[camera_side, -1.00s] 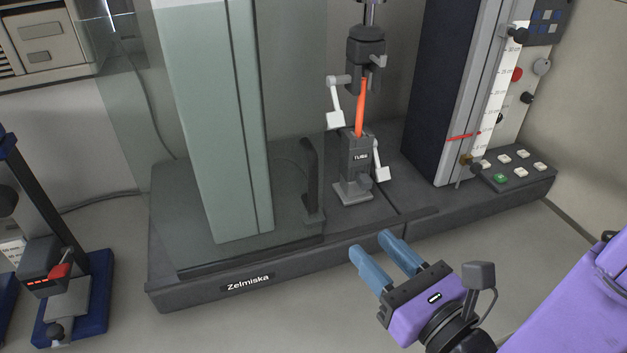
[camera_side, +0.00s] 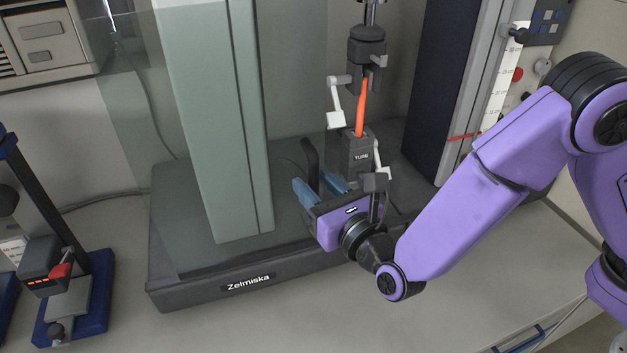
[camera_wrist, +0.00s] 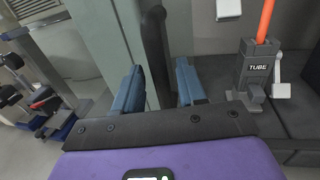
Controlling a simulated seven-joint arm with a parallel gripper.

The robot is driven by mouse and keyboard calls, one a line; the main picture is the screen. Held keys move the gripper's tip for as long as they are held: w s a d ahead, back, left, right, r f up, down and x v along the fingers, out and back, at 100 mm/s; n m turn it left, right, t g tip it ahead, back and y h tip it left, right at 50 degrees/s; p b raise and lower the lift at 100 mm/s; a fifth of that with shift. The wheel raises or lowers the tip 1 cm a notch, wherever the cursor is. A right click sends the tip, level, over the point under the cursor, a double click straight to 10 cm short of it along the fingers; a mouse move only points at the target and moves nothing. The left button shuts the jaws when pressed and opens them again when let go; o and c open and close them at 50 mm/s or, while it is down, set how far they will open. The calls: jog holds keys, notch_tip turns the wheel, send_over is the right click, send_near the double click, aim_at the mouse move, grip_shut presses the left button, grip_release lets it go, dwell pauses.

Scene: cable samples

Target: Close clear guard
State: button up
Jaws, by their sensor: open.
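The clear guard (camera_side: 292,115) is a see-through panel at the left front of the test machine, in front of the green column. It stands to the left of the orange tube sample. Its upright dark handle (camera_side: 310,158) is near the panel's right edge. My gripper (camera_side: 316,183) is open at the handle, with one blue finger on each side of it. The wrist view shows the handle (camera_wrist: 155,45) between the two spread fingers (camera_wrist: 158,76). Contact cannot be told. The handle's lower part is hidden behind my gripper in the side view.
The orange tube (camera_side: 361,108) stands between an upper clamp (camera_side: 366,52) and a lower clamp marked TUBE (camera_side: 356,152), close right of my gripper. White levers (camera_side: 335,118) stick out from the clamps. A small blue-based device (camera_side: 65,300) stands at the left.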

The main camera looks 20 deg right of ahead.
jog(key=shift+w+a, duration=0.1)
jog(key=shift+w, duration=0.6)
grip_shut()
jog(key=d, duration=2.8)
jog(key=shift+d, duration=0.25)
jog(key=shift+d, duration=0.1)
grip_release()
